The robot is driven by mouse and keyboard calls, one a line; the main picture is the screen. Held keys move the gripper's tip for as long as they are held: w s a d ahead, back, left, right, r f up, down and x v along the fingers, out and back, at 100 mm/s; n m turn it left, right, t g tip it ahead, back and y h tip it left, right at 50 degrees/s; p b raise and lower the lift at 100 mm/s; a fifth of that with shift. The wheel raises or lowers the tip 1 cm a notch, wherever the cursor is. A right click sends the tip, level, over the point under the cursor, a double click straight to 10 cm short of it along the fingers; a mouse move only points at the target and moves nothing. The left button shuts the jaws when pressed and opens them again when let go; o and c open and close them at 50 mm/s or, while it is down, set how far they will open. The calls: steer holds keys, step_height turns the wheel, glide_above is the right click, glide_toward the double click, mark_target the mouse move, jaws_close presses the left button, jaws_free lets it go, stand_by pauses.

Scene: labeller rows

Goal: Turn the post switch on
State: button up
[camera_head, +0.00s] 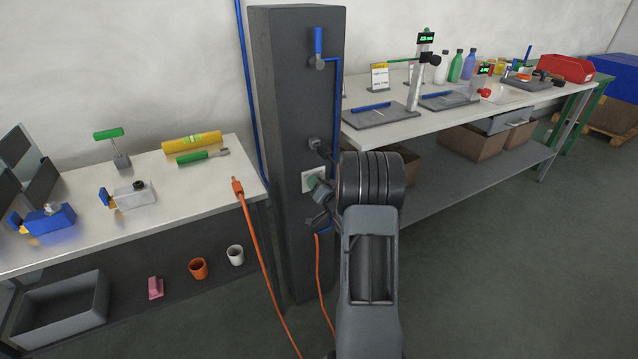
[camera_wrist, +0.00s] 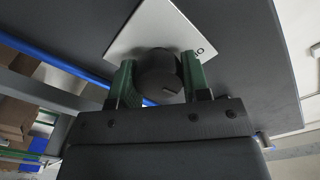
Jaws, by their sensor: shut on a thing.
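The post switch is a dark round knob (camera_wrist: 158,70) on a white plate (camera_wrist: 150,28) fixed to the grey post. The plate (camera_head: 306,183) shows in the head view on the front face of the post, partly covered by my gripper (camera_head: 318,182). In the wrist view the two green fingers of my gripper (camera_wrist: 160,80) are shut on the knob, one on each side. A small mark shows on the knob's face and part of a printed mark on the plate; I cannot read the knob's setting from them.
The dark post (camera_head: 290,90) carries a blue-handled valve (camera_head: 318,42) above the switch. Orange cables hang near the post's foot. A left bench (camera_head: 215,200) holds tools, and a right bench (camera_head: 400,128) holds stands and bottles. The floor at right is clear.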

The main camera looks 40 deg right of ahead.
steer(key=m+p, duration=0.1)
steer(key=m, duration=0.4)
steer(key=shift+d+m, duration=0.1)
steer(key=shift+m, duration=0.2)
steer(key=m+p, duration=0.1)
steer(key=m, duration=0.3)
steer(key=shift+f+m+p, duration=0.15)
steer(key=shift+m+p, duration=0.15)
steer(key=shift+p, duration=0.1)
steer(key=shift+m, duration=0.3)
steer(key=o, duration=0.9)
steer(key=shift+o, duration=0.2)
steer(key=s+a, duration=0.2)
steer(key=s, duration=1.1)
steer(key=shift+s+p, duration=0.4)
steer(key=shift+p, duration=0.05)
